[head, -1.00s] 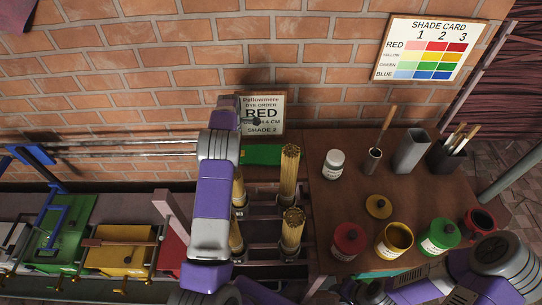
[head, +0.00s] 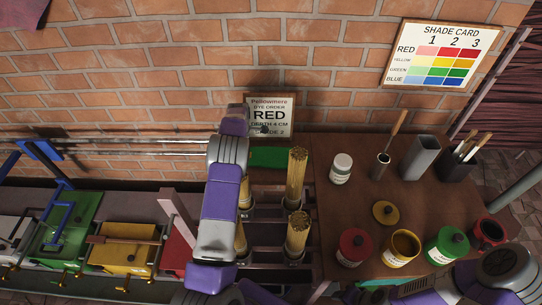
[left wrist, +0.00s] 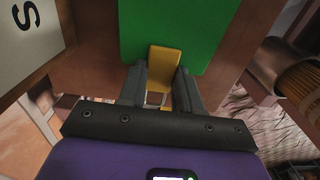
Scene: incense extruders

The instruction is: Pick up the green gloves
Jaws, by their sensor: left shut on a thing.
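A flat green piece with a yellow tab fills the top of the left wrist view; I take it for the green gloves (left wrist: 168,28), though its shape does not clearly read as gloves. In the head view the green gloves (head: 272,158) show partly below the order sign, beside my left arm. My left gripper (left wrist: 162,88) is shut with the yellow tab between its fingers. In the head view my own arm hides that gripper. My right arm comes in at the lower right; its gripper is not clearly visible.
Incense bundles (head: 297,175) stand upright close right of my left arm. The brown table (head: 345,205) holds a red jar (head: 354,247), a yellow jar (head: 400,248), a green jar (head: 446,245) and a white bottle (head: 341,168). The order sign (head: 269,113) is behind.

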